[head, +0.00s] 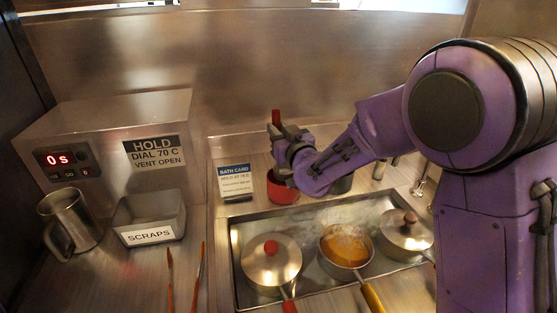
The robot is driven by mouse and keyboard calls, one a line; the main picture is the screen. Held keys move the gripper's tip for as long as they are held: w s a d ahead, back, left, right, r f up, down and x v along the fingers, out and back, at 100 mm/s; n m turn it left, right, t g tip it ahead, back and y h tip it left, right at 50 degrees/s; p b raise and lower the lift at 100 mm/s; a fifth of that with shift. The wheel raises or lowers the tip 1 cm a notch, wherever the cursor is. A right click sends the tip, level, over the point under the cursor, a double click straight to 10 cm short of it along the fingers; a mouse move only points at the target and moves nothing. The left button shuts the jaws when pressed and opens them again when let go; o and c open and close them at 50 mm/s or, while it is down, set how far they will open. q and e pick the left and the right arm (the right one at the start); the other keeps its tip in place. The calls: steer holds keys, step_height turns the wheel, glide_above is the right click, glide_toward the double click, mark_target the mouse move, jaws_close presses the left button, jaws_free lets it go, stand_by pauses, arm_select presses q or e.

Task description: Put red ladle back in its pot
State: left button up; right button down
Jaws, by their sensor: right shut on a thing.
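My right gripper (285,146) is at the back of the counter, shut on the red ladle (276,118). The ladle's red handle end sticks up above the fingers; its lower part is hidden by the gripper. A red pot (281,192) stands directly below the gripper, partly covered by my wrist. I cannot tell whether the ladle's lower end is inside it. A lidded pan with a red knob (271,262) and red handle sits in the steaming bath at the front. My left gripper does not show.
An open pan of orange sauce (345,248) and another lidded pan (405,232) sit in the bath (236,262). A bath card (235,184) stands left of the red pot.

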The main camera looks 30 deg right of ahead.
step_height(320, 180, down, 6)
steer(key=shift+w+a+r, duration=0.1)
steer(key=shift+a+r, duration=0.05)
steer(key=shift+r, duration=0.1)
steer(key=shift+f, duration=0.15)
steer(key=c, duration=1)
jaws_free()
steer(key=shift+o, duration=0.2)
steer(key=s, duration=1.2)
steer(key=shift+a, duration=0.4)
